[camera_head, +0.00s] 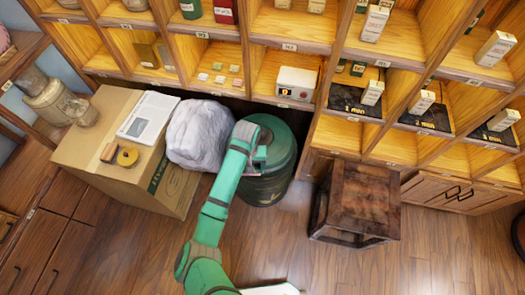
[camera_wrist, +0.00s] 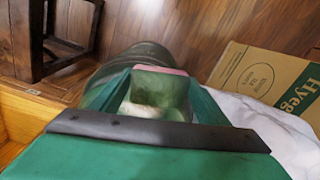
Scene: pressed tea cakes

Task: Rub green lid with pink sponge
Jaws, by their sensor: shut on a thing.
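The green lid (camera_head: 283,143) tops a dark green drum (camera_head: 262,191) on the floor below the shelves. My gripper (camera_head: 261,154) is over the left part of the lid, pointing down. In the wrist view my gripper (camera_wrist: 160,80) is shut on the pink sponge (camera_wrist: 160,70), which shows only as a thin pink strip between the fingertips. The drum's grey-green side (camera_wrist: 138,53) shows beyond the fingers.
A white bulging bag (camera_head: 200,133) is close on the left, by a cardboard box (camera_head: 75,153) with a booklet on it. A dark wooden stool (camera_head: 360,200) stands to the right. Wooden shelves (camera_head: 290,47) rise behind. The floor (camera_head: 450,250) at front right is clear.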

